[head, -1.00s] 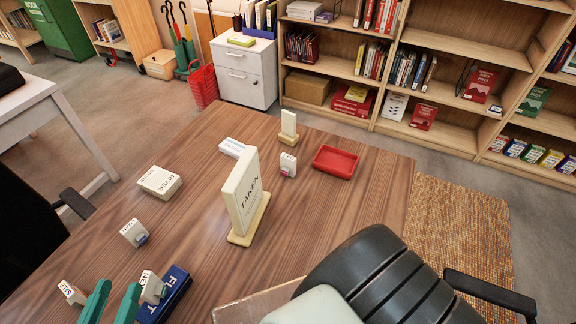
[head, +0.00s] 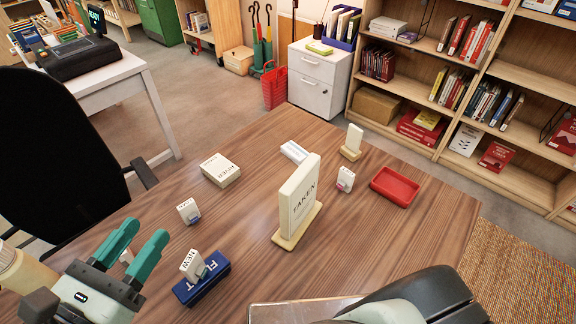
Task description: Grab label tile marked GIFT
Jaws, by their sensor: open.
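My gripper (head: 145,236) is open and empty at the lower left, over the near left of the wooden desk. I cannot read GIFT clearly on any tile.
An upright TAKEN sign (head: 299,195) stands mid-desk (head: 250,220). A white box (head: 220,169), a white block (head: 294,151), a small sign on a wooden stand (head: 353,140) and a red tray (head: 395,186) are farther back. A black chair (head: 60,150) is at left.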

